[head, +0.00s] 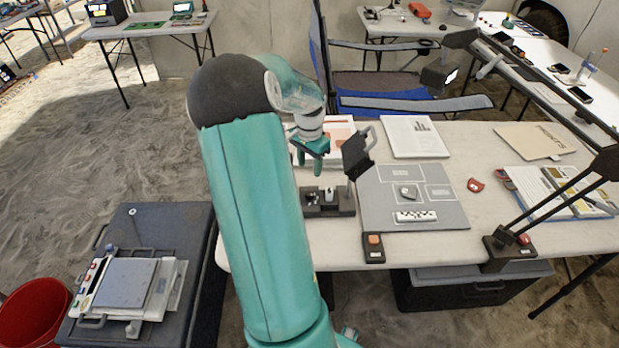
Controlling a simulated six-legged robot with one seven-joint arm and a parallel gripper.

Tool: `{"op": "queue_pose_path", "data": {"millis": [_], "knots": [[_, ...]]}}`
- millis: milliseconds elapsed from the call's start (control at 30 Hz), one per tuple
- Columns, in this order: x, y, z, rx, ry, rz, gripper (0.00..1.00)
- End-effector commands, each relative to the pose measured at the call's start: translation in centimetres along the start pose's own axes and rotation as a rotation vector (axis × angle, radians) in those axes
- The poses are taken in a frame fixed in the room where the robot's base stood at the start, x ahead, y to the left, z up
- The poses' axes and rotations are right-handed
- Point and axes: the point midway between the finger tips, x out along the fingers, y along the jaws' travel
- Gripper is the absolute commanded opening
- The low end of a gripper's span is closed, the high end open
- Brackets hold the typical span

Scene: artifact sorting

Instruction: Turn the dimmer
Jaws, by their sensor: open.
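My gripper (309,165) hangs over the left part of the near table, with its teal fingers pointing down, apart and empty. Below it is a dark block (343,206) with small upright pieces on it. A black lamp base (500,256) with a red knob (523,239) sits at the table's front edge, well to the right of my gripper. A small black box (374,254) with an orange top (374,240) stands at the front edge, nearer my gripper. I cannot tell for certain which of these is the dimmer. Nothing touches my gripper.
A grey mat (445,216) with a small stone and a scale bar lies mid-table. A dark panel (359,153) stands upright close right of my gripper. The lamp's thin arms (560,202) rise over the right side. A blue folding chair (400,85) stands behind the table.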

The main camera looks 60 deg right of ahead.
Motion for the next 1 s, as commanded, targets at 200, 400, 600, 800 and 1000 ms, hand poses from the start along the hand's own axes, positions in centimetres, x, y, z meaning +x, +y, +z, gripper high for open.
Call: {"op": "queue_pose_path", "data": {"millis": [200,400,600,800,1000], "knots": [[-2.7,0.0,0.0,-0.001,0.001,0.0,0.47],[-3.0,0.0,0.0,0.0,0.0,0.0,0.47],[-3.0,0.0,0.0,0.0,0.0,0.0,0.47],[-3.0,0.0,0.0,0.0,0.0,0.0,0.47],[-3.8,-0.7,1.4,-0.039,-0.004,-0.018,0.47]]}}
